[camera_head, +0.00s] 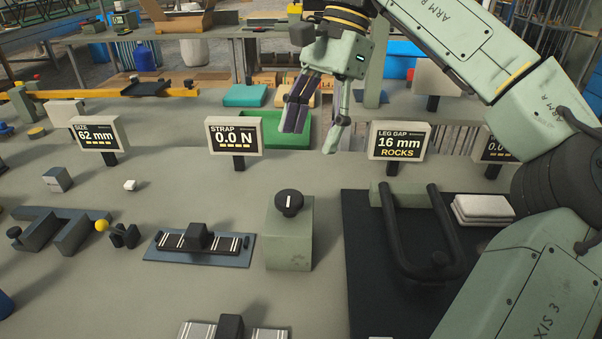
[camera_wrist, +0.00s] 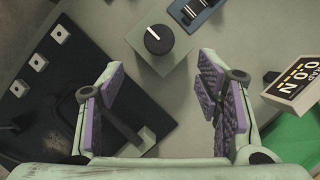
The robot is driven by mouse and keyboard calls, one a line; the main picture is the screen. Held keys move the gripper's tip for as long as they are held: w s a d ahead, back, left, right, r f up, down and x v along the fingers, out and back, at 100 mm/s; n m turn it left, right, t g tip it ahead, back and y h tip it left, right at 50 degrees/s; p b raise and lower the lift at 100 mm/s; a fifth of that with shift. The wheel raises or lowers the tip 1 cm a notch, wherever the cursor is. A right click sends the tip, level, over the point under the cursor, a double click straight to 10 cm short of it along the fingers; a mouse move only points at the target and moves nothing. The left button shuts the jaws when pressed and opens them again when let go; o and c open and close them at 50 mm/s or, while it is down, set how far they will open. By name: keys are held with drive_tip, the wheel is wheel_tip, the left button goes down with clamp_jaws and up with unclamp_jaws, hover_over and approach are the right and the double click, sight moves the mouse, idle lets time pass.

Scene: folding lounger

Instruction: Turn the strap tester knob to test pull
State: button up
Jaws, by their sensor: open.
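The black round knob (camera_head: 289,203) with a white pointer line sits on top of a grey-green box (camera_head: 289,242) on the bench. In the head view the pointer stands roughly upright. The knob also shows in the wrist view (camera_wrist: 159,40), ahead of the fingertips and roughly centred between them. My gripper (camera_head: 317,130) is open and empty, pointing down, above and behind the knob and apart from it. In the wrist view its purple-padded fingers (camera_wrist: 160,82) are wide apart. The STRAP display (camera_head: 235,137) reads 0.0 N.
A strap fixture (camera_head: 198,244) lies left of the knob box. A black mat (camera_head: 368,265) with a dark tube frame (camera_head: 436,230) lies to the right. SIZE (camera_head: 97,134) and LEG GAP (camera_head: 398,141) displays stand behind. A green tray (camera_head: 258,137) sits behind the STRAP display.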

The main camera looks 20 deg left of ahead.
sight(290, 196)
drive_tip(key=x, duration=0.7)
drive_tip(key=b+x, duration=0.1)
drive_tip(key=x, duration=0.2)
drive_tip(key=shift+s+f, duration=0.1)
drive_tip(key=shift+s, duration=0.25)
drive_tip(key=shift+c, duration=0.6)
drive_tip(key=c, duration=1)
drive_tip(key=shift+c, duration=0.2)
